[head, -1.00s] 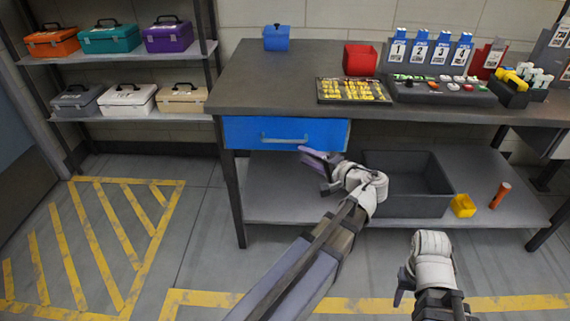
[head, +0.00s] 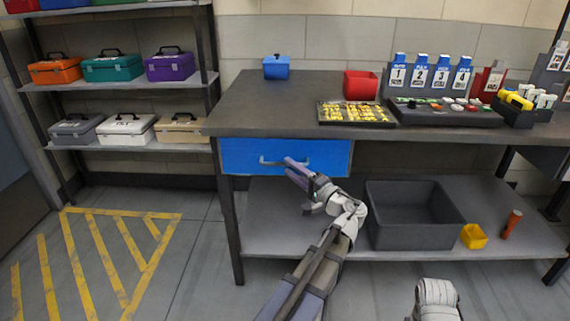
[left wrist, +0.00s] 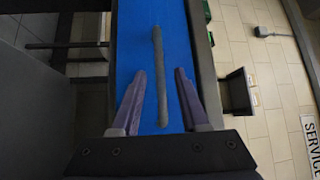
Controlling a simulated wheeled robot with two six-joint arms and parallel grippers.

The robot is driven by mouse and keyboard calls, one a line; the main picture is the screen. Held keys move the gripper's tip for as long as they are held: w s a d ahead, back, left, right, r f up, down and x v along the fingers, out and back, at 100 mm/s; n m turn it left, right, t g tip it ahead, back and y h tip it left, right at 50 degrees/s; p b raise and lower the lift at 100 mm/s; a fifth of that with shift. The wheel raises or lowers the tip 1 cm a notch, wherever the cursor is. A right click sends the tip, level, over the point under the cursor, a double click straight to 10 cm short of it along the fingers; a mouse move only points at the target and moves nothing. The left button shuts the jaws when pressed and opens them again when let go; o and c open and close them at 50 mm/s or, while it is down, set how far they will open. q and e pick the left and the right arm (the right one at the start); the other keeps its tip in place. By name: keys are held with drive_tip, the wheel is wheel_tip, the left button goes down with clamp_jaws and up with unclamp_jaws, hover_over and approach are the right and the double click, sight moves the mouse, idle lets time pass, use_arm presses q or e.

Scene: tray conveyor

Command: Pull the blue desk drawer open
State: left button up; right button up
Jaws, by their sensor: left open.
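The blue desk drawer (head: 237,156) sits under the left end of the desktop, its front looking flush with the desk frame. Its grey bar handle (head: 268,160) runs across the front. In the left wrist view the blue front (left wrist: 135,40) fills the middle, and the handle (left wrist: 161,80) stands between the fingers. My left gripper (head: 288,166) is at the right part of the handle. In the left wrist view its purple fingers (left wrist: 160,98) are open, one on each side of the handle, with gaps showing. My right arm shows at the bottom, its gripper out of view.
A grey bin (head: 415,243), a yellow cup (head: 474,237) and an orange cylinder (head: 511,224) stand on the lower shelf. The desktop (head: 265,110) holds a blue box (head: 276,68), a red bin (head: 361,85) and a tray (head: 356,112). Floor in front is clear.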

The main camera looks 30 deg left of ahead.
sight(285, 164)
use_arm(q)
drive_tip(key=shift+x, duration=1.65)
clamp_jaws()
